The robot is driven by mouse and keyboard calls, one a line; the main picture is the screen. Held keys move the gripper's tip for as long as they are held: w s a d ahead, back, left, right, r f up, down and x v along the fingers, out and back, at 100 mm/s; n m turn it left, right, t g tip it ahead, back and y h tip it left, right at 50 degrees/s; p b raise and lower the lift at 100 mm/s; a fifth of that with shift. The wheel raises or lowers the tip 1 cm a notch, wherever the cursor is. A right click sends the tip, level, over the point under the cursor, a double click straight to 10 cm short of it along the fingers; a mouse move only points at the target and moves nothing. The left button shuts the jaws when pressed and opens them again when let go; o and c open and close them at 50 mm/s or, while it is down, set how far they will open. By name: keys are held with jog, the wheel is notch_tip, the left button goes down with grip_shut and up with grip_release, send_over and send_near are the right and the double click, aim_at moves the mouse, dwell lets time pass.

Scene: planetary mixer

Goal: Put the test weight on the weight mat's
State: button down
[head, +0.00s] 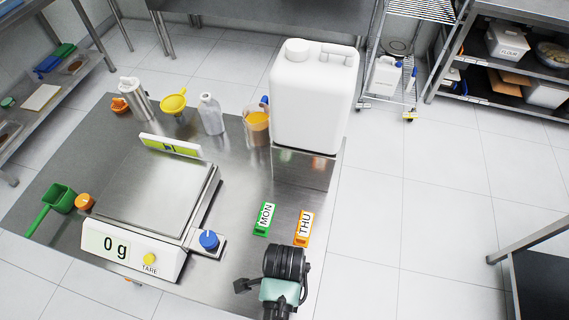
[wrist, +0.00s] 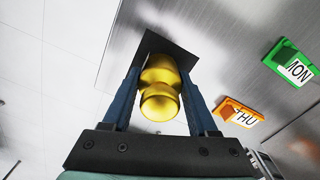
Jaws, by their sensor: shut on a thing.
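A brass-coloured test weight (wrist: 160,104) shows in the wrist view between the two blue fingers of my gripper (wrist: 160,78), which is shut on it. A dark square weight mat (wrist: 152,42) lies behind the weight, on the steel table near its edge. The weight overlaps the mat in the picture; I cannot tell whether its base touches it. In the head view my gripper's wrist (head: 285,268) is over the front right of the table and hides the weight and most or all of the mat.
A green MON tag (head: 264,218) and an orange THU tag (head: 304,228) lie close behind my gripper. A white canister (head: 312,100) stands at the back right. Floor lies right of the table.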

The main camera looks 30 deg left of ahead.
jog(key=shift+f, duration=0.15)
jog(key=shift+c, duration=0.9)
grip_release()
notch_tip(320, 180, up, 12)
jog(key=shift+r, duration=0.2)
